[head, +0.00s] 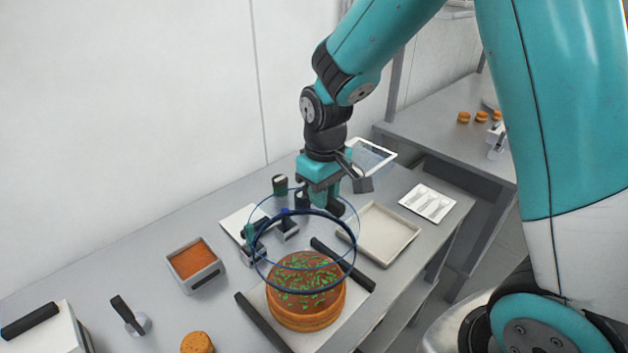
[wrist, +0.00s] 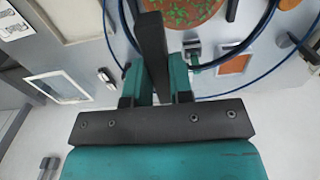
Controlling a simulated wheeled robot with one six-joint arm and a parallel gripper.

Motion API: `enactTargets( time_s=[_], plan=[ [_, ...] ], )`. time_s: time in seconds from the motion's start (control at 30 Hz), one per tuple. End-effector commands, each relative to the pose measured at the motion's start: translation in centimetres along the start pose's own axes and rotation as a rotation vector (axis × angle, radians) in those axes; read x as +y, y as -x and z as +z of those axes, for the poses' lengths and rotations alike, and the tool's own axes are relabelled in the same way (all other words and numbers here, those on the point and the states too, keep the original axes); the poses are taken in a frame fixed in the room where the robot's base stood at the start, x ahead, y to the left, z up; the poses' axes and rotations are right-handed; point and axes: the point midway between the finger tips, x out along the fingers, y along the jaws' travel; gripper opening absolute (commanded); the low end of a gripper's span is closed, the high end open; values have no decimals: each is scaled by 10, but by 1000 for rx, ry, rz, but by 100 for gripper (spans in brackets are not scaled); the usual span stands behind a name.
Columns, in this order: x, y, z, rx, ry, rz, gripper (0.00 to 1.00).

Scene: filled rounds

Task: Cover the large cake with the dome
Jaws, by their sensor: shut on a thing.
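The large cake (head: 303,310) is round and brown with green bits on top. It stands on a pale board (head: 333,326) with black bars at two sides; part of the cake shows at the top of the wrist view (wrist: 185,10). The dome (head: 354,246) is clear with a dark blue rim. It hangs above the cake, and the cake's top shows through it. My gripper (head: 334,203) is shut on the dome, over its far side. In the wrist view a dark bar stands between the teal fingers (wrist: 157,80), and the blue rim (wrist: 262,38) curves beyond them.
A square tub of orange filling (head: 195,264) stands left of the cake. An empty beige tray (head: 380,235) lies to the right, with a white cutlery card (head: 427,203) beyond. A small cake (head: 197,342) and a black-handled tool (head: 130,316) are at front left.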

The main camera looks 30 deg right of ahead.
Motion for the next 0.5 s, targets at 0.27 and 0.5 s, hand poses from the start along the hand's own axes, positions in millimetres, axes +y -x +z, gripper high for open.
enactTargets(
  time_s=[0.27, 0.5],
  plan=[
    [0, -15, 0, 0, 0, 0, 0],
    [0, -13, 0, 0, 0, 0, 0]
  ],
)
